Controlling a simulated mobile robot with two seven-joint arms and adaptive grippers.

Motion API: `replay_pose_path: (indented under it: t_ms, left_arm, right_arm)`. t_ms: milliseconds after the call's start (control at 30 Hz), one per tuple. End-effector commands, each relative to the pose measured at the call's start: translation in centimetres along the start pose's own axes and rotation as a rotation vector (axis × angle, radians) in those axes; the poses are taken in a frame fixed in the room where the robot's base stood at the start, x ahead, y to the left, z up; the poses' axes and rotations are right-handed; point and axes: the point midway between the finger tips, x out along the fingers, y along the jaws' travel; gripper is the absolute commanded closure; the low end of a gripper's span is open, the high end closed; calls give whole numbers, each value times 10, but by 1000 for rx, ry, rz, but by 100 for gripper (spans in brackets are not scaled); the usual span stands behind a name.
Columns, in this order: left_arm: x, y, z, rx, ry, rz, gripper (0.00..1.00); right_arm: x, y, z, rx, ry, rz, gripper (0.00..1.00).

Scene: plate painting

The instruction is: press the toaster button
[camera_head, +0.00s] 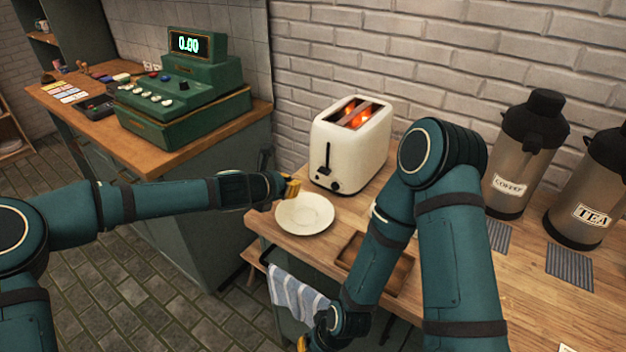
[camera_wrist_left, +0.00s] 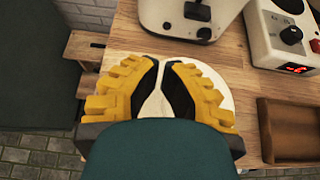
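The cream toaster (camera_head: 350,140) stands on the wooden counter against the brick wall, with orange glow in its slots. Its front has a black lever (camera_head: 327,157) and a dark knob (camera_head: 335,186) low down. The toaster's lower front also shows at the top of the left wrist view (camera_wrist_left: 185,22). My left gripper (camera_head: 291,188) is in front of the toaster, over the white plate (camera_head: 305,214), apart from the toaster. Its yellow fingers (camera_wrist_left: 163,63) come together at the tips, with nothing held. My right gripper (camera_head: 304,343) is low at the bottom edge, mostly hidden.
A wooden tray (camera_head: 402,270) lies right of the plate, partly behind my right arm. Coffee (camera_head: 520,165) and tea (camera_head: 588,205) dispensers stand at right. A white appliance with a red display (camera_wrist_left: 290,45) is beside the toaster. A green cash register (camera_head: 180,95) is at left.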

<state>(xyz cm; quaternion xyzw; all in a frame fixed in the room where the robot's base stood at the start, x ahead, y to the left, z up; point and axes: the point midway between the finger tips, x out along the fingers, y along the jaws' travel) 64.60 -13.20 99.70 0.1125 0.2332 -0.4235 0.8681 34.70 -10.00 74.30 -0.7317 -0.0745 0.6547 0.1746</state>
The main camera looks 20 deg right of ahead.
Motion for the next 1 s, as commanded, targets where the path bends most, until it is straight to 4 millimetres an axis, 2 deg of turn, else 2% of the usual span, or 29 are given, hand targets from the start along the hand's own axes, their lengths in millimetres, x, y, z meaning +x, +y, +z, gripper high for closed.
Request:
replay_pose_path:
  t_ms: [367,467,800,1000]
  left_arm:
    - [5,0,0,1,1,-1,100]
    - [17,-1,-1,1,1,-2,100]
    - [75,-1,0,2,2,0,100]
    - [94,0,0,1,1,0,100]
  right_arm:
    - [0,0,0,0,-1,0,100]
    - [0,0,0,0,-1,0,100]
    - [-5,-2,1,0,-3,0,100]
    - [-10,-4,1,0,-5,0,100]
